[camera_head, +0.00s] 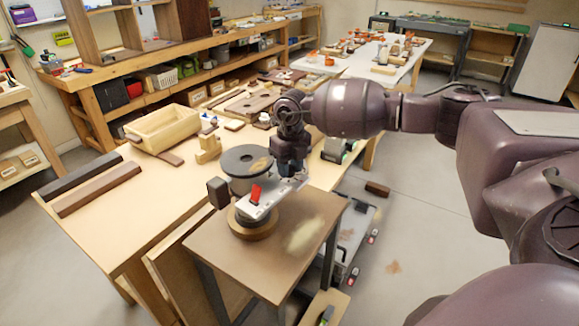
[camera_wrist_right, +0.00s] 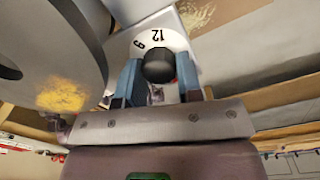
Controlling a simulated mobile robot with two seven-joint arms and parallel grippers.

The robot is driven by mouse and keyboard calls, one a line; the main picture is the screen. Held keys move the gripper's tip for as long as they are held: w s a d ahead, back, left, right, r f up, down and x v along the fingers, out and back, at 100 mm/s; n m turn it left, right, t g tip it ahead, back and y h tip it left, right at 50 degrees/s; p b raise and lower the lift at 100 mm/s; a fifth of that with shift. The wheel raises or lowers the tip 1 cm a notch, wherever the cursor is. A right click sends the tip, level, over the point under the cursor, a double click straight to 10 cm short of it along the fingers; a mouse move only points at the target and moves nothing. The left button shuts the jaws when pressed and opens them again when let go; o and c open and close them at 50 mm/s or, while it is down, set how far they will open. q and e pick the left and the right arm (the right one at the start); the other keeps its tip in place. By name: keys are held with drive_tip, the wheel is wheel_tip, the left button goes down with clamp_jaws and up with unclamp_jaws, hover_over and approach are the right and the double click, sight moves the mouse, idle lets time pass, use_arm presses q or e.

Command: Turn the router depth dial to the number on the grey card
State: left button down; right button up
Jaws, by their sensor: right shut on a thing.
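The router depth dial shows in the right wrist view as a round black knob (camera_wrist_right: 158,66) on a white face. The face has "12" and another digit, 6 or 9, printed beyond the knob. My right gripper (camera_wrist_right: 158,82) has one blue-grey finger on each side of the knob and is shut on it. In the head view my right gripper (camera_head: 290,170) reaches down at a pale plate (camera_head: 262,207) with a red piece, beside a dark round router part (camera_head: 243,162). The gripper hides the dial there. I cannot make out a grey card with a number. My left gripper is not in view.
The brown-topped stand (camera_head: 290,245) carries the router parts. The wooden bench (camera_head: 110,225) holds a pale wooden box (camera_head: 163,128), dark strips (camera_head: 95,190) and small blocks. A low cart (camera_head: 355,225) stands right of the stand. Open floor lies beyond it.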

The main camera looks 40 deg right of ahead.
drive_tip(key=n, duration=0.5)
drive_tip(key=shift+f+n+b, duration=0.1)
drive_tip(key=shift+n+b, duration=0.2)
drive_tip(key=shift+b, duration=0.1)
drive_tip(key=n+b, duration=0.1)
drive_tip(key=n, duration=0.3)
drive_tip(key=shift+w+n, duration=0.1)
drive_tip(key=shift+n, duration=0.3)
drive_tip(key=o, duration=0.6)
drive_tip(key=shift+o, duration=0.2)
drive_tip(key=shift+r, duration=0.2)
wheel_tip(320, 180, up, 11)
drive_tip(key=shift+w+d+f+p, duration=0.15)
drive_tip(key=shift+w+f+p, duration=0.05)
drive_tip(key=shift+p, duration=0.1)
